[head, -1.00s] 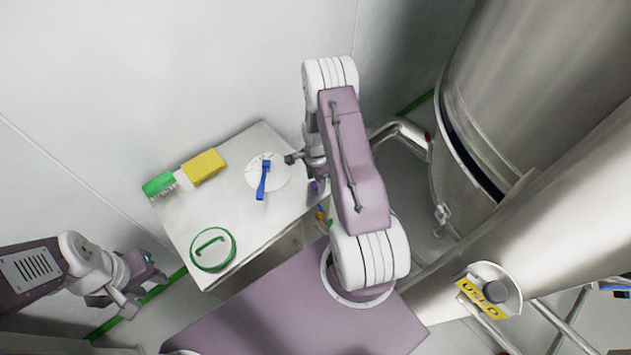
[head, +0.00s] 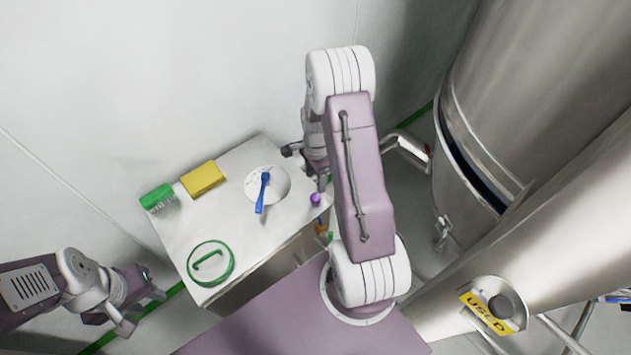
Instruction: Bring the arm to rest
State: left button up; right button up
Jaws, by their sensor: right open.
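My right arm (head: 360,185) reaches up the middle of the head view, bent, with its gripper (head: 307,168) at the far right corner of the steel table (head: 235,250). That gripper is open, with nothing seen between its fingers; the forearm hides part of it. My left gripper (head: 142,311) is at the lower left, beside the table's left side. Its fingers look apart and empty.
On the table are a green brush (head: 157,198), a yellow block (head: 203,179), a white disc (head: 278,188) with a blue-handled tool (head: 262,195), a green ring (head: 211,263) and a small purple item (head: 315,199). A large steel vessel (head: 540,110) and a USED sign (head: 487,312) stand right.

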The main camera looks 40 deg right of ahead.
dwell(0.3)
jog(key=w+a+r+n+t, duration=0.2)
jog(key=a+r+n, duration=0.2)
jog(key=a+r, duration=0.6)
jog(key=s+a+r+n, duration=0.1)
jog(key=s+a+n, duration=0.4)
jog(key=s+n, duration=0.8)
jog(key=shift+n+g, duration=0.4)
jog(key=shift+n, duration=0.5)
